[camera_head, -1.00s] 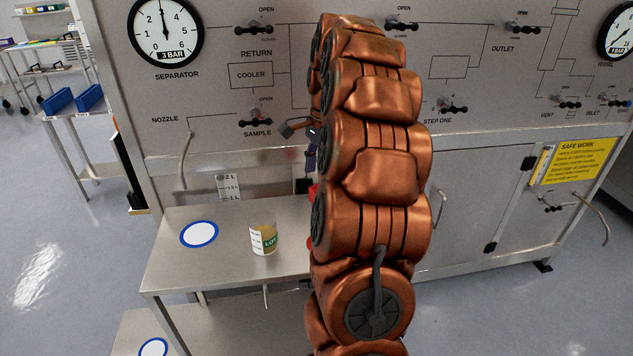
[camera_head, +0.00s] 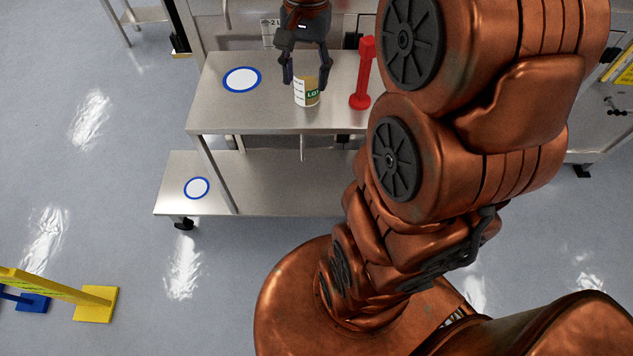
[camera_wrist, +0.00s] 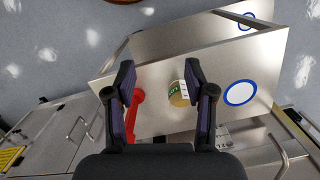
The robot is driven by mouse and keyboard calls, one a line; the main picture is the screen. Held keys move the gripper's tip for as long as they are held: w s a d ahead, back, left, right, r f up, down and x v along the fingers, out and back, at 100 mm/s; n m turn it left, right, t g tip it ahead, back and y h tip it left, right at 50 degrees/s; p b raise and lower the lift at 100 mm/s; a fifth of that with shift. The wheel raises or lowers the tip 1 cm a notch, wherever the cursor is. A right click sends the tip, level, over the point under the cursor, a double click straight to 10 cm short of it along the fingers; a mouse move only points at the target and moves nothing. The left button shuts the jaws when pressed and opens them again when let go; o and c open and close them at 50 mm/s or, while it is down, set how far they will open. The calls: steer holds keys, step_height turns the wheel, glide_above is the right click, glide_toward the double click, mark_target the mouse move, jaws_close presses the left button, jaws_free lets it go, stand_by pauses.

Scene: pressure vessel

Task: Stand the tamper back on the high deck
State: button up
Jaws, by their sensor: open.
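The red tamper (camera_head: 362,80) looks upright on the upper steel deck (camera_head: 225,115), its round base down and its handle up. It also shows in the wrist view (camera_wrist: 133,112), partly behind the left finger. My gripper (camera_head: 306,82) is open, pointing down above the deck, left of the tamper. A lot-labelled beaker (camera_head: 307,92) with yellowish contents stands in front of and below the fingers. In the wrist view my open gripper (camera_wrist: 160,82) has the beaker (camera_wrist: 178,95) below, near the right finger. Nothing is held.
A blue-ringed white disc (camera_head: 242,79) marks the upper deck's left; another (camera_head: 197,187) marks the lower shelf (camera_head: 270,195). A yellow barrier foot (camera_head: 96,304) is on the floor at lower left. My arm hides the deck's right end.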

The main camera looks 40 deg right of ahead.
steer(key=s+a+f+n, duration=0.3)
steer(key=s+a+n, duration=0.2)
steer(key=s, duration=0.4)
steer(key=s+a+f+n+g+h, duration=0.1)
steer(key=s+a+f+n, duration=0.3)
steer(key=s, duration=0.4)
steer(key=shift+s+a+n, duration=0.4)
steer(key=shift+a+n, duration=0.3)
steer(key=shift+a, duration=0.3)
